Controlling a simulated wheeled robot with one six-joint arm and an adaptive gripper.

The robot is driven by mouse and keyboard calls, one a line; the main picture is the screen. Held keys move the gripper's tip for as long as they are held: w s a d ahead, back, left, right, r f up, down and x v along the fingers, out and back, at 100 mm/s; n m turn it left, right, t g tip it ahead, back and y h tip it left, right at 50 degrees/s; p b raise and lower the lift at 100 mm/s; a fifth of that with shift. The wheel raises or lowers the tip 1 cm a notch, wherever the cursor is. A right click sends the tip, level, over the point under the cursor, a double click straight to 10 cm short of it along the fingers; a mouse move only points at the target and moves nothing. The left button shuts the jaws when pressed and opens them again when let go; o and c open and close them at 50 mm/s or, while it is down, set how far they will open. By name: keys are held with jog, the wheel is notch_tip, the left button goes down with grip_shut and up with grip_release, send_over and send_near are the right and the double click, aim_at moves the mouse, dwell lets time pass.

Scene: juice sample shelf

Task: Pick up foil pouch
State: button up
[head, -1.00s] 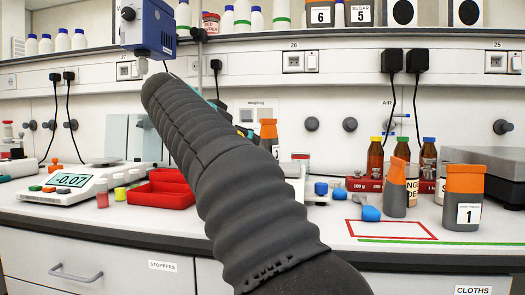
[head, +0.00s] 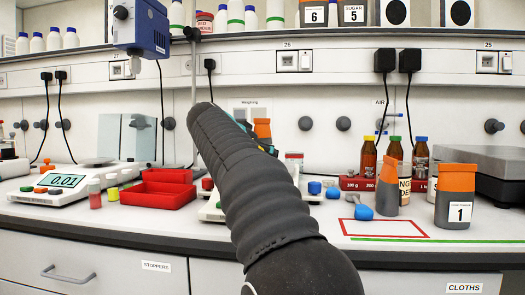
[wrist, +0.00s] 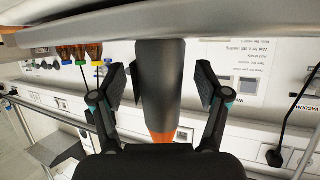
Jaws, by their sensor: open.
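A grey pouch with an orange end (wrist: 158,80) stands between the two fingers of my gripper (wrist: 160,88) in the wrist view. The fingers are open on either side, with a visible gap at each side. In the head view, my arm hides most of my gripper and of this pouch; only its orange top (head: 262,128) shows clearly. Two similar grey and orange pouches stand to the right: one labelled 1 (head: 455,208) and a narrower, tilted-looking one (head: 388,192).
A red open box (head: 158,192) and a balance reading 0.01 (head: 68,182) stand left of my arm. A shelf edge (head: 300,38) runs above. A red-outlined patch of bench (head: 385,229) is clear.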

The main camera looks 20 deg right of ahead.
jog(key=shift+x, duration=0.8)
grip_shut()
jog(key=shift+r, duration=0.1)
